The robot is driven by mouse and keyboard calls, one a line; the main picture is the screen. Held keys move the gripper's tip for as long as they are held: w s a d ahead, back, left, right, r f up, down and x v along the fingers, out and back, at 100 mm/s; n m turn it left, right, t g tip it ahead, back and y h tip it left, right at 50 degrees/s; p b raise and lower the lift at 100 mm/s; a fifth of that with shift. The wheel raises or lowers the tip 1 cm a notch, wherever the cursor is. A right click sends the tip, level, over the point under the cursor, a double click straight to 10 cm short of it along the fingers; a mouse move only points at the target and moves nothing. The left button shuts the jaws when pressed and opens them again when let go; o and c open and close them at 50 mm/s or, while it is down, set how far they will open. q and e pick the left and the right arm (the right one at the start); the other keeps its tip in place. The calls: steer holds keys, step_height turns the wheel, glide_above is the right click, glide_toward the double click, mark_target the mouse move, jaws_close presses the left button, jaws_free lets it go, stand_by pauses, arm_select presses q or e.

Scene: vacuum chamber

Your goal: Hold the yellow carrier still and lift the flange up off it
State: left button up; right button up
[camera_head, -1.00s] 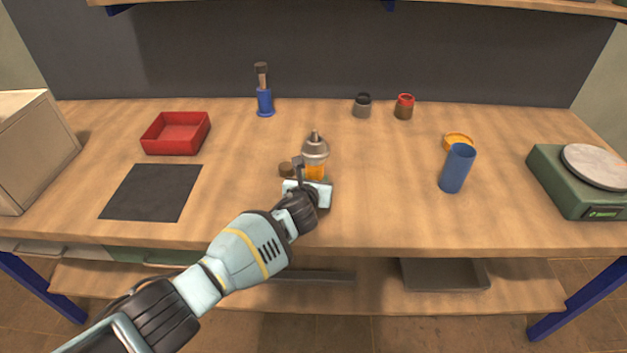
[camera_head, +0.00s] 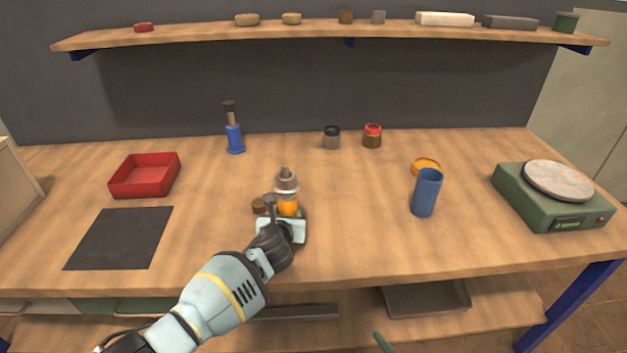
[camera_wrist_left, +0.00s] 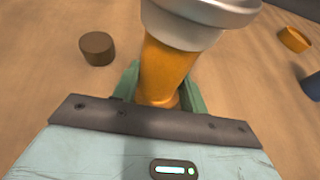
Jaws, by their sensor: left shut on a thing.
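The yellow carrier (camera_head: 288,208) stands upright on the bench, left of centre in the head view. It shows as an orange-yellow body in the left wrist view (camera_wrist_left: 165,72). The grey metal flange (camera_head: 286,183) sits on top of the carrier, its wide rim and collar also at the top of the left wrist view (camera_wrist_left: 190,25). My left gripper (camera_wrist_left: 160,92) is shut on the carrier's lower part, below the flange, one green finger on each side. The carrier's foot is partly hidden by the gripper. My right gripper is not in view.
A brown cork-like disc (camera_head: 259,206) lies just left of the carrier. A red tray (camera_head: 145,176), dark mat (camera_head: 120,238), blue stand (camera_head: 235,140), two small jars (camera_head: 372,136), blue cup (camera_head: 426,193), yellow ring (camera_head: 426,166) and green scale (camera_head: 550,200) stand apart. The bench between carrier and cup is clear.

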arm_select(q)
steer(key=shift+f, duration=0.15)
arm_select(e)
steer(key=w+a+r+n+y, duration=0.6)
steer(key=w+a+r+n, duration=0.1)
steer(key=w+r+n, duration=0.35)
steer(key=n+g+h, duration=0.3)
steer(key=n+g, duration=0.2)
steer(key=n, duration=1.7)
glide_toward(288, 176)
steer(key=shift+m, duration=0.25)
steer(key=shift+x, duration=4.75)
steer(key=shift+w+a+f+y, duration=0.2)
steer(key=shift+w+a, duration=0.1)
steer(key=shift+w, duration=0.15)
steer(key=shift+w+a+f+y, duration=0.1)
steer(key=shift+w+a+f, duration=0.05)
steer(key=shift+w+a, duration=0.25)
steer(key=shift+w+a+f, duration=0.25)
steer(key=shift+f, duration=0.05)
